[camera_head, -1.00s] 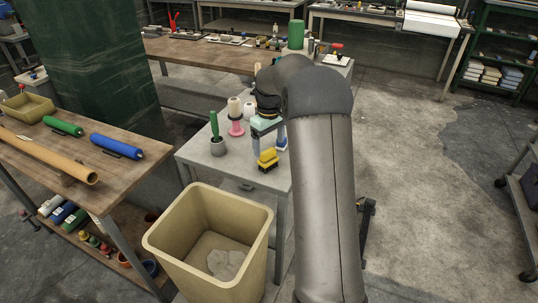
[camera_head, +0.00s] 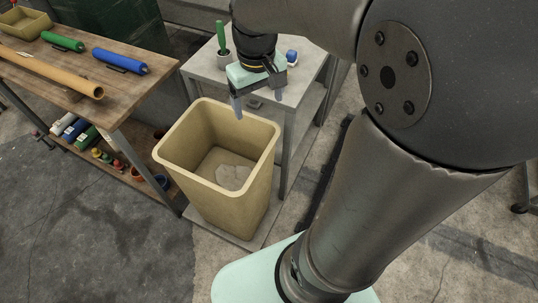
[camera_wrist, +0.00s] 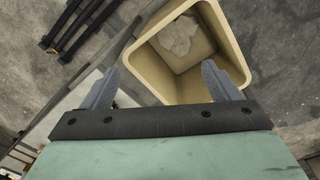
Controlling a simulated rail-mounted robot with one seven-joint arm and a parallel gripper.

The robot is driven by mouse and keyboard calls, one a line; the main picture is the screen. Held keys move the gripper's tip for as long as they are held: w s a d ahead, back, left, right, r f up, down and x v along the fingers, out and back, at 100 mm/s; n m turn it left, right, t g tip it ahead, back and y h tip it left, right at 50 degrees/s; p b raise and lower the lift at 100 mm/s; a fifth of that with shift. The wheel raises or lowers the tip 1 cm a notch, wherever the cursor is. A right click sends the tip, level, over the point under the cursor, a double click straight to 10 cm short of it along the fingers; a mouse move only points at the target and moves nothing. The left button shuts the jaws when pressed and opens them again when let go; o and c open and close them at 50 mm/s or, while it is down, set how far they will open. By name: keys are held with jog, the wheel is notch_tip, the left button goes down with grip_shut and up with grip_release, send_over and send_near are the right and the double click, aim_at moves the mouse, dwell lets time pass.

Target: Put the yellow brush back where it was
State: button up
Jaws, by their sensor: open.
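The yellow brush is not visible in either current view; in the head view my gripper and forearm cover much of the grey table (camera_head: 202,68) where it stood a second ago. My gripper (camera_head: 258,100) is open and points down near the front edge of that table, by the back right rim of the beige bin (camera_head: 172,155). In the wrist view my gripper (camera_wrist: 160,72) has its fingers spread with nothing between them, and the open bin (camera_wrist: 151,68) lies beyond the fingertips.
Crumpled grey-white waste lies in the bin. A green-handled brush in a cup (camera_head: 222,45) and a blue-and-white item (camera_head: 291,57) stand on the grey table. A wooden bench (camera_head: 85,75) at left holds a green roll (camera_head: 62,41), a blue roll (camera_head: 118,61) and a tan tube (camera_head: 50,72).

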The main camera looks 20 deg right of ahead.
jog(key=s+a+f, duration=0.1)
jog(key=s+f, duration=0.1)
jog(key=s, duration=0.4)
jog(key=s+a+f+m, duration=0.1)
jog(key=s+a+f, duration=0.1)
jog(key=s, duration=0.4)
jog(key=shift+s+f, duration=0.3)
jog(key=shift+s, duration=0.05)
